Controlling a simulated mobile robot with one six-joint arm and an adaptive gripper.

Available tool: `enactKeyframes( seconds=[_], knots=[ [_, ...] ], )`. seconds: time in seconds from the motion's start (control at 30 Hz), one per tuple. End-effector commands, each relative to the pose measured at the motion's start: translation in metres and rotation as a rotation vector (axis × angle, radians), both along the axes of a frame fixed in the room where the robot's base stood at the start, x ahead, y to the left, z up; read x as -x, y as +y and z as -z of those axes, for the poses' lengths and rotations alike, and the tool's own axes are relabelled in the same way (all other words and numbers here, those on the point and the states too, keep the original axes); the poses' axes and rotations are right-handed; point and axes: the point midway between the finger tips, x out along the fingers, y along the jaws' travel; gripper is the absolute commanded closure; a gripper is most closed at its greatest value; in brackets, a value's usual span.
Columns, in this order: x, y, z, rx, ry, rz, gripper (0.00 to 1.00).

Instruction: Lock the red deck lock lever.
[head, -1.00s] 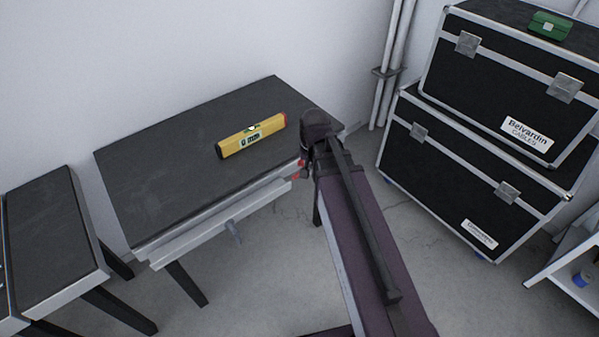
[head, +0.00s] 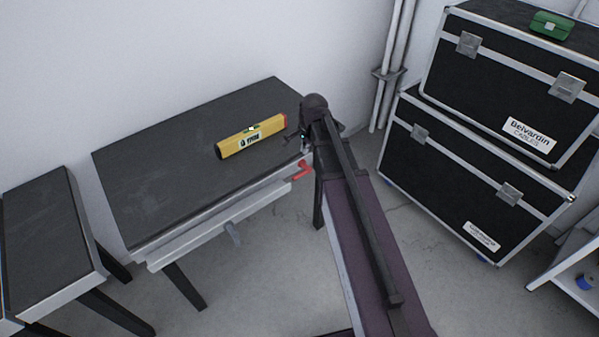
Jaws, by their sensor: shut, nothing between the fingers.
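The red deck lock lever (head: 301,170) shows at the right end of the light metal rail (head: 215,223) along the front edge of the dark-topped table (head: 160,190). Part of the lever lies close beside my arm, and I cannot tell whether anything touches it. My gripper (head: 292,138) is at the right end of the table, just above and behind the lever. It is small and dark, partly hidden by my wrist, and shut with nothing visible in it.
A yellow spirit level (head: 250,137) lies on the table, left of my gripper. A second dark table (head: 50,225) stands at left. Black cases (head: 470,180) are stacked at right, with a green box (head: 550,26) on top. Pipes run up the wall.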

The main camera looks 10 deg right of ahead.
Motion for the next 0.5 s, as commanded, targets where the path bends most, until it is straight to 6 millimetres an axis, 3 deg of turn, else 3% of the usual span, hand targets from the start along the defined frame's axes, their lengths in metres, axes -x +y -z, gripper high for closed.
enactKeyframes(
  seconds=[0.5],
  knots=[
    [-0.0009, 0.0010, 0.0077, 0.001, 0.000, -0.004, 1.00]
  ],
)
